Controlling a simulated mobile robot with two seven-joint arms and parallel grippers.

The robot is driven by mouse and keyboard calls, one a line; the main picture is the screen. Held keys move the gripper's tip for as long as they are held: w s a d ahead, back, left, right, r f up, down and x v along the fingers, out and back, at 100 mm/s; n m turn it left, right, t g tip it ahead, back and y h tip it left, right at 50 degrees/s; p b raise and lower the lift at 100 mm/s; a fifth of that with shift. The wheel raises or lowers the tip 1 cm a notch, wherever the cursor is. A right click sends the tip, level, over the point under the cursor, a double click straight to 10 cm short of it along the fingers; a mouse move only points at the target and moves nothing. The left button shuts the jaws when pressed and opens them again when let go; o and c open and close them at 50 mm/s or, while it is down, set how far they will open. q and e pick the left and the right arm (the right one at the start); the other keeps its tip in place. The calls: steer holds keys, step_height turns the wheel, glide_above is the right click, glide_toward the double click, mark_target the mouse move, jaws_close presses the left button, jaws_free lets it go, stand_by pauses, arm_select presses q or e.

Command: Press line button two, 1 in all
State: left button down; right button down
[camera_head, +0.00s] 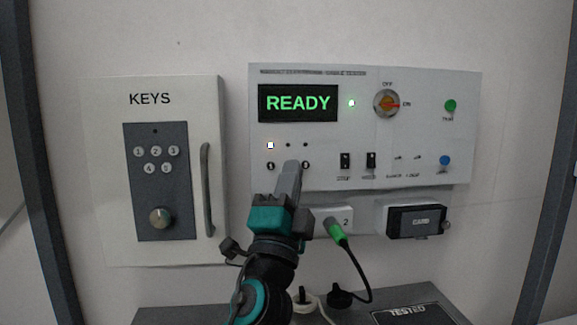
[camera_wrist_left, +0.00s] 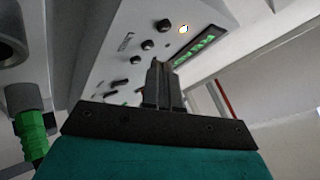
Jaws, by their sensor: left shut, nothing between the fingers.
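The white tester panel (camera_head: 425,130) has a row of small line buttons under three small lamps. The left button (camera_head: 270,166) and right button (camera_head: 306,164) show in the head view; the middle one, button two, is hidden behind my left gripper (camera_head: 293,166). The left lamp (camera_head: 270,145) is lit; the other two are dark. My left gripper is shut and empty, its fingertips over the middle of the row. In the left wrist view the shut fingers (camera_wrist_left: 158,66) point at the panel beside dark round buttons (camera_wrist_left: 148,44). I cannot tell whether they touch. My right gripper is out of view.
A rotary switch (camera_head: 387,103) is at upper right. A KEYS box (camera_head: 107,190) with a handle hangs on the left. A green plug (camera_head: 336,230) with a black cable sits below the panel.

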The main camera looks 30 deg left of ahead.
arm_select(q)
steer(key=shift+w+a, duration=0.25)
steer(key=shift+w, duration=0.1)
steer(key=shift+w+a, duration=0.2)
steer(key=shift+w, duration=0.05)
stand_by(0.7)
stand_by(0.4)
steer(key=shift+s+d, duration=0.45)
steer(key=shift+s, duration=0.15)
steer(key=shift+s+d, duration=0.75)
steer(key=shift+s, duration=0.3)
steer(key=shift+s+d, duration=0.75)
steer(key=shift+s, duration=0.25)
